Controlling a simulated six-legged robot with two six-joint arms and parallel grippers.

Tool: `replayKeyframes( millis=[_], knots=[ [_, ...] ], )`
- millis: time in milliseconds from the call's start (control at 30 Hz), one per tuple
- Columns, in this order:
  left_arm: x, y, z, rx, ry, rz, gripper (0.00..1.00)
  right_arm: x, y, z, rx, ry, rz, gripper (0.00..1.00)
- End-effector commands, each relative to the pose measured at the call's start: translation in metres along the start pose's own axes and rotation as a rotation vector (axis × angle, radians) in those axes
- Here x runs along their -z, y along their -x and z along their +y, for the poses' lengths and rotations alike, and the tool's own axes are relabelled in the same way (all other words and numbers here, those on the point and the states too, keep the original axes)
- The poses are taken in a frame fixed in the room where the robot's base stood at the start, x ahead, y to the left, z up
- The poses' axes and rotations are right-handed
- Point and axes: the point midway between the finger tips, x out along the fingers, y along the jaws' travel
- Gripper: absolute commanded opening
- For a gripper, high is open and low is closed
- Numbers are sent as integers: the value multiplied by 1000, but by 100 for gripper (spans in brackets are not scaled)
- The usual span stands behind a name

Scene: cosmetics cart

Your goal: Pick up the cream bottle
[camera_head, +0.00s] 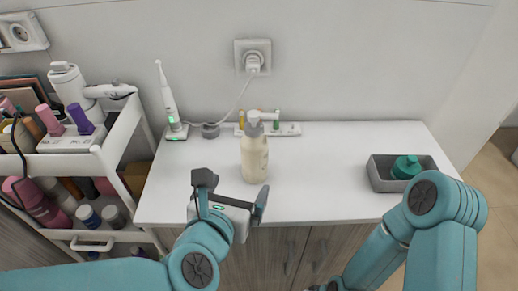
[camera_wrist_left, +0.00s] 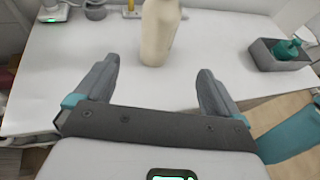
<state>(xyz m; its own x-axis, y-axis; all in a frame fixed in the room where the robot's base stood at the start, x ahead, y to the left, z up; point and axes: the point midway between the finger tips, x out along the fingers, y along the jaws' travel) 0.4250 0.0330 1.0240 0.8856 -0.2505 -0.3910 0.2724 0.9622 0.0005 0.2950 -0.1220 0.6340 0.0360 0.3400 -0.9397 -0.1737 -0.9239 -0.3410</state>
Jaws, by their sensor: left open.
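The cream bottle (camera_head: 254,158), pale with a grey cap, stands upright on the white cabinet top. Its lower body also shows in the left wrist view (camera_wrist_left: 158,32), top cut off. My left gripper (camera_head: 235,181) is open and empty in front of the bottle, near the counter's front edge. In the left wrist view the two fingers (camera_wrist_left: 158,66) are spread apart, with the bottle beyond them, roughly between their lines and not touched. Of my right gripper only a dark sliver (camera_head: 326,286) shows at the bottom edge; its jaws are hidden.
An electric toothbrush (camera_head: 169,105) on its charger and a white tray (camera_head: 288,129) with small items stand behind the bottle. A grey bin (camera_head: 381,178) with a teal bottle (camera_head: 406,168) stands at right. A loaded cart (camera_head: 121,128) is at left.

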Motion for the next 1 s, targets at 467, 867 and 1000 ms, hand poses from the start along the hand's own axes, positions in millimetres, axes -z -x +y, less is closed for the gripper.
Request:
replayKeyframes(
  millis=[467, 867, 1000],
  knots=[
    [4, -81, 0, -1, -1, 3, 97, 0, -4, 1, 0, 0, -1, 0],
    [3, -129, 1, -1, -1, 3, 97, 0, 6, -2, 0, 0, -1, 0],
    [3, -150, 2, 1, 0, 1, 97, -1, 10, -4, 0, 0, -1, 0]
  ],
)
